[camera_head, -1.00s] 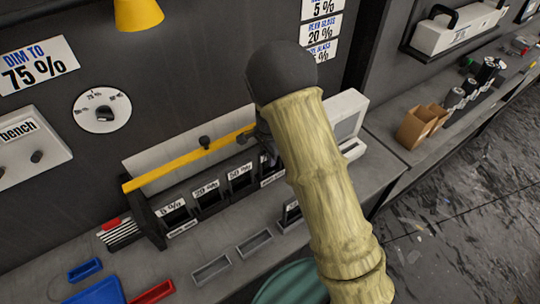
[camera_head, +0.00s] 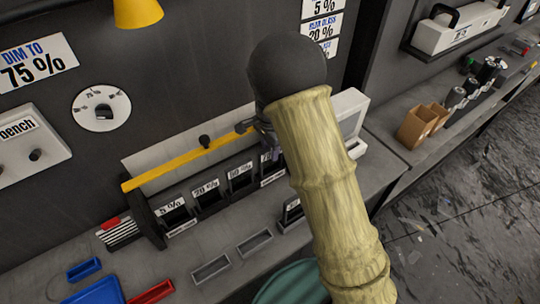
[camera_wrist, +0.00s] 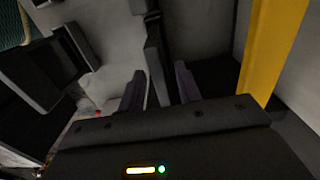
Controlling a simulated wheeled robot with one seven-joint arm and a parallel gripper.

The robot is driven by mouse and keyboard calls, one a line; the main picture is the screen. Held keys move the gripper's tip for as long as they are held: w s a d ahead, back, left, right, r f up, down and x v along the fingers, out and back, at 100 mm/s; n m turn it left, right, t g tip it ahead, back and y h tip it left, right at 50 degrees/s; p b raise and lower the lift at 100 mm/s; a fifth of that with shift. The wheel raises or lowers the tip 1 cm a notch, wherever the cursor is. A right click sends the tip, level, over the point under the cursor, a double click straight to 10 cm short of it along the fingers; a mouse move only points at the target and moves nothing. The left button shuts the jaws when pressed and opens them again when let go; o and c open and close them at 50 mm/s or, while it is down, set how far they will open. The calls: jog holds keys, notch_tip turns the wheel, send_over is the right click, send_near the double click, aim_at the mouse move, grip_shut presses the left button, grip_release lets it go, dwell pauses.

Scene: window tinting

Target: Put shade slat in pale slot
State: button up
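My gripper (camera_wrist: 160,84) is at the right end of the slotted rack. In the wrist view its two fingers stand apart, with a dark upright strip (camera_wrist: 155,62) between them. I see no clear grip on that strip, and cannot tell whether it is a slat or part of the rack. In the head view my arm hides most of the gripper. The dark rack (camera_head: 207,198) has labelled slots reading 5 %, 20 % and 50 %. One more label (camera_head: 272,176) at its right end is partly hidden. No slat can be identified for certain.
A yellow bar (camera_head: 185,160) runs above the rack. A small dark labelled holder (camera_head: 291,213) and two shallow grey trays (camera_head: 211,269) lie in front. A white monitor-like box (camera_head: 350,115) stands behind my arm. Blue (camera_head: 97,292) and red (camera_head: 152,291) trays are at left.

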notch_tip(320, 180, up, 8)
jog(key=shift+r+b, duration=0.15)
jog(key=shift+b, duration=0.3)
dwell(0.4)
jog(key=s+d+n+t, duration=0.2)
jog(key=s+d+n, duration=0.9)
jog(key=s+d, duration=0.4)
jog(key=s, duration=0.3)
jog(key=shift+s+d+t, duration=0.2)
jog(key=shift+s+t, duration=0.1)
